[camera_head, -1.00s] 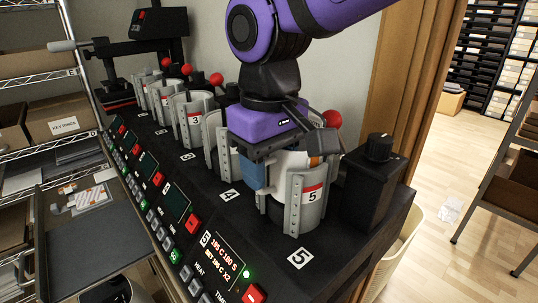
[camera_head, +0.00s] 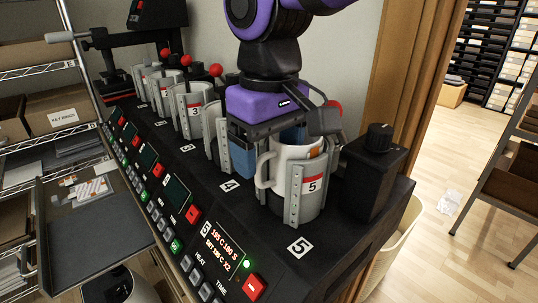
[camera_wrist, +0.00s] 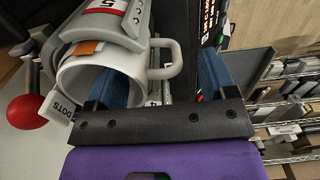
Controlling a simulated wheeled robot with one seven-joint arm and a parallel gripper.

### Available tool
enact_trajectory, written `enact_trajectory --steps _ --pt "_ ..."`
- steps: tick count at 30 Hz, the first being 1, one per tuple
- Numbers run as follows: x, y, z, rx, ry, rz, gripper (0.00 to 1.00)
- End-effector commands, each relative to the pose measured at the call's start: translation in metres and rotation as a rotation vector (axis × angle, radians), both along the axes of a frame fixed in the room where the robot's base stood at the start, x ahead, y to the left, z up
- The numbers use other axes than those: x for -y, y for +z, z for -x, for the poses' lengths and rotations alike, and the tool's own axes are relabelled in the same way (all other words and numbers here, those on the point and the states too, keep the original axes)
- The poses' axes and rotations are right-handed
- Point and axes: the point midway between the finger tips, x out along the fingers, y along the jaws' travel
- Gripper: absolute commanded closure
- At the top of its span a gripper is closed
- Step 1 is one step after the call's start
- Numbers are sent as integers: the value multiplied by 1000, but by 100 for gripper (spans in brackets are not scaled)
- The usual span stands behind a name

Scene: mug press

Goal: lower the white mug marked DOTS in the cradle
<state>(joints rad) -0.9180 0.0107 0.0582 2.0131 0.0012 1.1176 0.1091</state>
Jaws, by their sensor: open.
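The white mug (camera_head: 292,155) stands upright in the cradle (camera_head: 311,190) marked 5, its handle (camera_head: 264,170) out to the left. In the wrist view, the mug (camera_wrist: 125,62) shows its open mouth, an orange patch inside and its handle. A tag reading DOTS (camera_wrist: 64,107) shows beside its rim. My gripper (camera_head: 268,148) is open at the mug's top, one blue finger left of the handle, the other at the mouth. The wrist view shows the handle between the gripper's (camera_wrist: 162,85) fingers in the picture; I cannot tell whether either finger touches the mug.
Several similar cradles (camera_head: 190,110) with red knobs stand in a row to the left. A black box with a dial (camera_head: 372,175) stands close on the right. The control panel (camera_head: 215,250) runs along the front. A grey tray (camera_head: 95,245) is at lower left.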

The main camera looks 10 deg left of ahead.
Motion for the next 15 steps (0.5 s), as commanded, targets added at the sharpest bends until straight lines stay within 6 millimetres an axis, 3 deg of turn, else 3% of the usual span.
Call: enact_trajectory --steps 9,15 --pt "0 59 -1 2 -1 -4 22" --pt "0 86 -1 2 -1 -2 22"
